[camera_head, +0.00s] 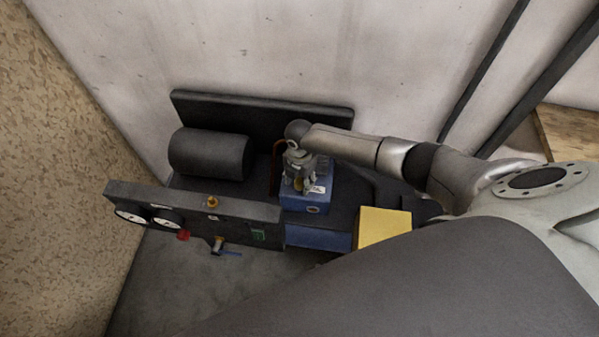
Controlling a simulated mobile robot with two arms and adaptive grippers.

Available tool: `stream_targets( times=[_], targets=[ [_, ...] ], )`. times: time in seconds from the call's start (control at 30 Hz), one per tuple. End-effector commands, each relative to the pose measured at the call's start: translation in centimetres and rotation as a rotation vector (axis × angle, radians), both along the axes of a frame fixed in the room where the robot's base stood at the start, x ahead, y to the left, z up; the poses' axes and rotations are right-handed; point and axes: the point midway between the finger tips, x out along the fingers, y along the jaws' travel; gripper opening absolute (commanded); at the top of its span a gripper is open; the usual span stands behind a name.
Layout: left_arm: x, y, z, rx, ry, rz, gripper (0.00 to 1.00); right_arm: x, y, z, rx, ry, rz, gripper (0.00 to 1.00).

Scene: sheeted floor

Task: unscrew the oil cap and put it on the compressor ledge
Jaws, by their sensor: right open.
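The compressor stands against the wall, with a dark base, a black cylinder (212,154) and a blue pump block (306,206). My right gripper (299,187) points down over the top of the blue block, its jaws open. A small yellowish part (298,184) shows at its fingertips and may be the oil cap; the gripper hides most of it. I cannot tell whether the fingers touch it. A yellow flat-topped block (383,228) sits at the compressor's right front; I cannot tell whether it is the ledge. My left gripper is out of view.
A dark front panel (190,214) carries gauges, a red knob (183,235) and brass fittings (218,243). A dark upright plate (260,116) stands behind. A speckled board (60,180) closes the left side. Bare floor shows in front of the panel.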

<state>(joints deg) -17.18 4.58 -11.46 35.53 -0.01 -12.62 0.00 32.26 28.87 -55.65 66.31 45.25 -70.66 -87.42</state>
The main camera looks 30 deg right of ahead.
Motion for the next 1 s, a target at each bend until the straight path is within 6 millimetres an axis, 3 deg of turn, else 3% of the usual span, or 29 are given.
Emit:
stream_targets(
  times=[0.2,1.0],
  targets=[
    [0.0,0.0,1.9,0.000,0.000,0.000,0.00,-0.1,0.1,0.3,0.002,0.003,-0.283,0.46],
    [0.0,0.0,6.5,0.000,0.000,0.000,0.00,-0.1,0.1,0.2,0.000,0.004,-1.370,0.46]
  ],
)
